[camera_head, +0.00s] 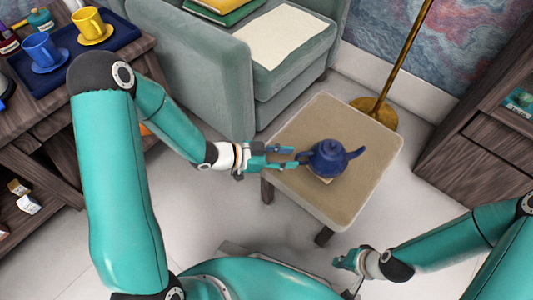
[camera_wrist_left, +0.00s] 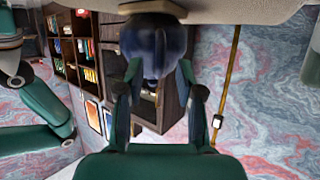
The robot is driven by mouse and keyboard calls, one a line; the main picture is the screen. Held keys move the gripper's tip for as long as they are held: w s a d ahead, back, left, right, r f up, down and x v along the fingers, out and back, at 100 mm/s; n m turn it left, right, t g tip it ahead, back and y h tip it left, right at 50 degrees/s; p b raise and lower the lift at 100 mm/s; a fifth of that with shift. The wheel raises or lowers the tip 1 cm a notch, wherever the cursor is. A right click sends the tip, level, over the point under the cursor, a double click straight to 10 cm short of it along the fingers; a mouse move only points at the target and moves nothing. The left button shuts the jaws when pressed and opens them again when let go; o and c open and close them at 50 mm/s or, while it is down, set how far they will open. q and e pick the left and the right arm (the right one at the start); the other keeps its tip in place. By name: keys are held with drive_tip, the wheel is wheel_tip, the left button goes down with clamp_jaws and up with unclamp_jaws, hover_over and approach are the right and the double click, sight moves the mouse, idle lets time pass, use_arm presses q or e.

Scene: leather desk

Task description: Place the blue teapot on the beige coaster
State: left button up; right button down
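The blue teapot (camera_head: 327,157) stands upright on the small side table, its spout to the right. A beige edge, apparently the coaster (camera_head: 321,179), shows just beneath its front; the teapot hides the rest, so I cannot tell how it sits on it. My left gripper (camera_head: 293,157) is open at the teapot's left, fingers pointing at its handle side. In the left wrist view, which is upside down, the teapot (camera_wrist_left: 155,45) lies ahead between the spread fingertips (camera_wrist_left: 157,78). My right gripper (camera_head: 345,262) hangs low in front of the table; its fingers are too small to judge.
The side table (camera_head: 370,135) has a bare top around the teapot. A green armchair (camera_head: 215,75) stands behind left, a brass lamp base (camera_head: 375,112) behind right. Blue cup (camera_head: 43,50) and yellow cup (camera_head: 90,25) stand on a blue tray at far left. A wooden cabinet (camera_head: 480,150) is at right.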

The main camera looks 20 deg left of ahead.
use_arm(q)
drive_tip(key=p+v, duration=0.3)
drive_tip(key=v, duration=0.6)
drive_tip(key=f+n+y, duration=0.1)
drive_tip(key=f+n, duration=0.1)
drive_tip(key=f, duration=0.1)
drive_tip(key=d+f+n+y, duration=0.1)
drive_tip(key=f+n, duration=0.1)
drive_tip(key=d+f+n+g+y, duration=0.1)
drive_tip(key=f+n+y, duration=0.1)
drive_tip(key=f, duration=0.1)
drive_tip(key=shift+d+f+n, duration=0.2)
drive_tip(key=shift+f+n, duration=0.1)
drive_tip(key=shift+f, duration=0.05)
drive_tip(key=s+d+f+n+g+y, duration=0.3)
drive_tip(key=s+f+n+g, duration=0.3)
drive_tip(key=s, duration=0.6)
wheel_tip(320, 180, down, 2)
drive_tip(key=shift+d+f+n, duration=0.15)
drive_tip(key=shift+d+n, duration=0.15)
drive_tip(key=shift+d, duration=0.05)
drive_tip(key=shift+s, duration=0.1)
